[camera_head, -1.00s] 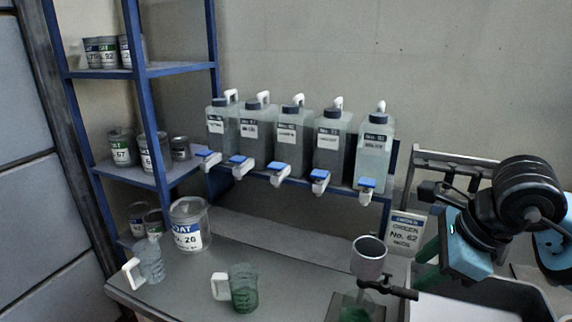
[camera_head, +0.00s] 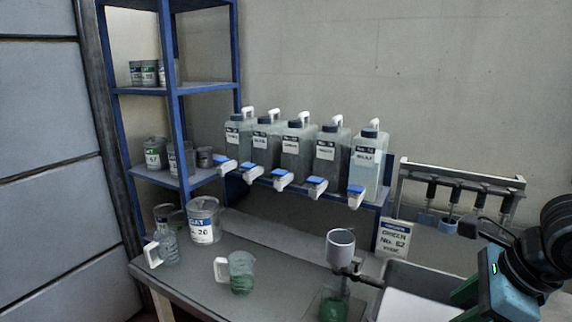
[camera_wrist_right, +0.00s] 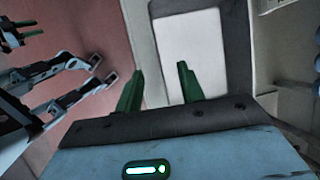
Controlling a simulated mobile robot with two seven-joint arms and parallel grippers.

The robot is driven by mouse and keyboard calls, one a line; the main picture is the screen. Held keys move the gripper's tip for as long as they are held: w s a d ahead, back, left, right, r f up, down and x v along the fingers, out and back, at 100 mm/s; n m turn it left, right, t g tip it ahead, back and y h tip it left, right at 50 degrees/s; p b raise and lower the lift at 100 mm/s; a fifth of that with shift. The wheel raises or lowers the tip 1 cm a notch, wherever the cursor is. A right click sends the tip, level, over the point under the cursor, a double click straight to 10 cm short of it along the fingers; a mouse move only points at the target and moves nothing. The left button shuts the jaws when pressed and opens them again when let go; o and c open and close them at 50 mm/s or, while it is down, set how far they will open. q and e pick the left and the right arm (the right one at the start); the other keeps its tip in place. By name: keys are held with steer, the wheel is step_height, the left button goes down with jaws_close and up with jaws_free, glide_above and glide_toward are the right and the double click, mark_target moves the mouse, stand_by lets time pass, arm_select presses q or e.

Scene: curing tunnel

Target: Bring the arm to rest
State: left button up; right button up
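My right arm comes in at the right edge of the head view, with its gripper (camera_head: 464,294) low beside the grey bin (camera_head: 398,272). In the right wrist view the two green fingers (camera_wrist_right: 160,70) stand apart with nothing between them, so the gripper is open and empty. A pale panel in a dark frame lies beyond the fingers. My left gripper does not show in the head view. Dark jointed parts at the left of the wrist view cannot be identified surely.
The table (camera_head: 205,283) bears a clear jug (camera_head: 167,248), a green-tinted jug (camera_head: 241,272), a paint can (camera_head: 203,221) and a funnel cup (camera_head: 340,248) on a stand. Several tapped bottles (camera_head: 298,146) stand on a shelf behind. A tool rack (camera_head: 462,180) is on the right.

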steer(key=s+a+f+m+g+y, duration=0.1)
steer(key=s+a+f+m+y, duration=0.1)
steer(key=a+m+y, duration=0.5)
steer(key=s+a+f+m+y, duration=0.2)
steer(key=s+a+y, duration=0.1)
steer(key=a+y, duration=0.75)
steer(key=d+f+m+t+h+p, duration=0.1)
steer(key=d+f+m+t+h, duration=0.2)
steer(key=f+m+t+h, duration=0.8)
steer(key=d+f+m+t+h, duration=0.3)
steer(key=f+m, duration=0.5)
steer(key=m, duration=0.9)
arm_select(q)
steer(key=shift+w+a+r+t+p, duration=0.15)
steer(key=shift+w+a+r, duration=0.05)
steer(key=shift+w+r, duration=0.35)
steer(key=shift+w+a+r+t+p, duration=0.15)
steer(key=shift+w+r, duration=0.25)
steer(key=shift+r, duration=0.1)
arm_select(e)
steer(key=s+d+f+m+g+h, duration=0.1)
steer(key=s+f+m+g, duration=0.3)
steer(key=s+f, duration=0.4)
steer(key=s+d+f+m+g+h, duration=0.1)
steer(key=s+f+m+g+h, duration=0.2)
steer(key=s+f, duration=0.6)
steer(key=shift+s+d+f+m+g, duration=0.3)
steer(key=shift+s+d+m+g, duration=0.15)
steer(key=shift+m+g, duration=0.4)
steer(key=shift+h, duration=0.25)
